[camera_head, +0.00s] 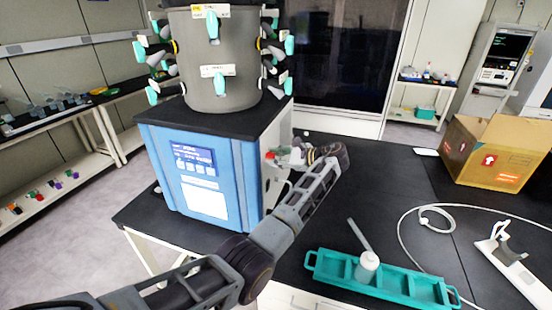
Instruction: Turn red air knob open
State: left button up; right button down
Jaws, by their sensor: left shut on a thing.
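The freeze dryer (208,185) is a blue box with a grey drum on top, standing on the black bench. The red air knob (269,155) is on its right side face, and only a small red part of it shows. My left gripper (278,156) reaches across to that side face from the right, with its fingertips at the knob. It is shut on the knob, whose other parts the fingers hide. The knob's angle is too small to tell. My right gripper is out of view.
The drum (222,85) carries several teal-handled valves above my gripper. A teal tray (410,289) with a white bottle (367,267) lies at the front of the bench. A cardboard box (492,150) and a white cable (402,222) are at the right.

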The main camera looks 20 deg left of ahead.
pick_arm(q)
jog(key=shift+f, duration=0.15)
jog(key=o, duration=1)
jog(key=shift+d, duration=0.15)
jog(key=v, duration=0.7)
jog(key=shift+s+d, duration=0.1)
jog(key=shift+d, duration=0.05)
